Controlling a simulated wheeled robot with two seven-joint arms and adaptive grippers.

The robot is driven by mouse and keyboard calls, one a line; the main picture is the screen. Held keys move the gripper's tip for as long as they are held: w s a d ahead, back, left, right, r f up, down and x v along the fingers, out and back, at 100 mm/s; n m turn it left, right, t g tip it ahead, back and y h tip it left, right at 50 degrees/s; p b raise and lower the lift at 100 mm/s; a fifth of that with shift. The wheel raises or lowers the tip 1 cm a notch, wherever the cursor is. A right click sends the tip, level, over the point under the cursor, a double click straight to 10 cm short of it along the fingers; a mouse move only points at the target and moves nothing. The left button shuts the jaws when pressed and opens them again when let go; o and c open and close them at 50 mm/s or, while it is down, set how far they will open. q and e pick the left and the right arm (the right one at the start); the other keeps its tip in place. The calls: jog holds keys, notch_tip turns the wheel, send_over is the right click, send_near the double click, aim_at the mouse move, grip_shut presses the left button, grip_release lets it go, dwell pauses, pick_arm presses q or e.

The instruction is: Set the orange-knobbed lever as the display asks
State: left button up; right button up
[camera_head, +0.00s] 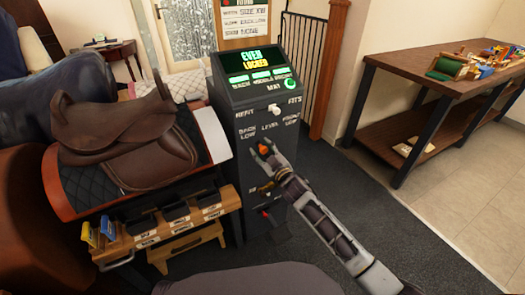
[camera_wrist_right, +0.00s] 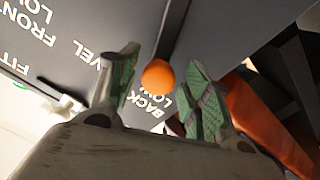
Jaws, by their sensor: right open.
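The orange knob (camera_head: 263,149) of the lever is on the front of the dark console (camera_head: 240,190), below the labels BACK LOW, LEVEL and FRONT LOW. The console's display (camera_head: 254,59) reads EVEN in green and LOCKED in yellow. My right gripper (camera_head: 267,163) is at the knob. In the right wrist view, the knob (camera_wrist_right: 158,75) sits between the two open green-padded fingers, with a gap visible on each side. The BACK LOW label is close by it. The lever's exact setting is hard to tell. My left gripper is not in view.
A white switch (camera_head: 274,109) sits higher on the console, between REFIT and FITS. A brown saddle (camera_head: 140,145) rests on a stand at left, above a wooden rack (camera_head: 165,235) of small bins. A workbench (camera_head: 400,65) stands at right, with open floor before it.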

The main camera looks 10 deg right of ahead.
jog(key=v, duration=1.1)
jog(key=shift+s, duration=0.4)
jog(key=shift+d, duration=0.1)
jog(key=shift+d, duration=0.1)
dwell(0.6)
